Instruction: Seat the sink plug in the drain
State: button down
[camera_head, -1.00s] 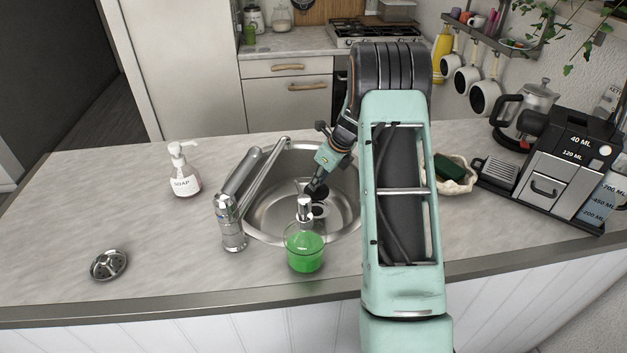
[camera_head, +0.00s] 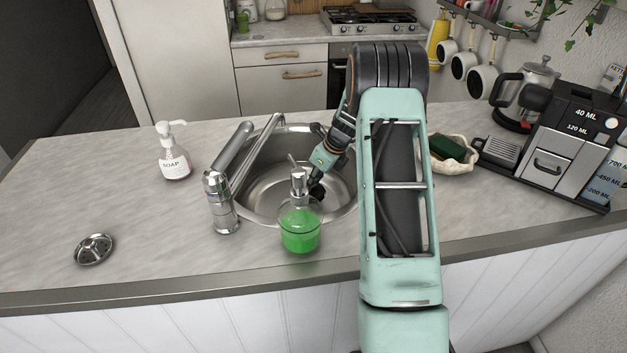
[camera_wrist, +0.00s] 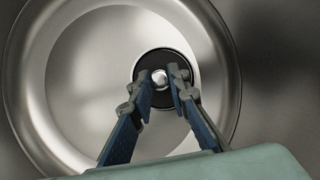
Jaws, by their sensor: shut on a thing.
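The sink plug (camera_wrist: 144,65) is a dark round disc with a silver knob, seen in the wrist view. My gripper (camera_wrist: 161,77) is shut with its fingertips on either side of the knob. A pale metal ring, the drain (camera_wrist: 191,58), shows around the plug's edge. I cannot tell whether the plug is seated in it or just above it. In the head view my gripper (camera_head: 315,190) reaches down into the steel sink (camera_head: 270,195). The plug and drain there are hidden behind the green soap dispenser and the gripper.
The green dispenser (camera_head: 300,230) stands at the sink's front rim, close to my gripper. The faucet (camera_head: 222,200) is left of the sink. A soap bottle (camera_head: 174,160) and a metal strainer (camera_head: 93,249) are farther left. A sponge dish (camera_head: 450,157) and coffee machine (camera_head: 550,150) are right.

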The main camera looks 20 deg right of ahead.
jog(key=shift+f+b, duration=0.35)
jog(key=shift+f, duration=0.25)
dwell(0.3)
jog(key=c, duration=1.8)
grip_release()
jog(key=shift+o, duration=0.2)
jog(key=shift+r, duration=0.1)
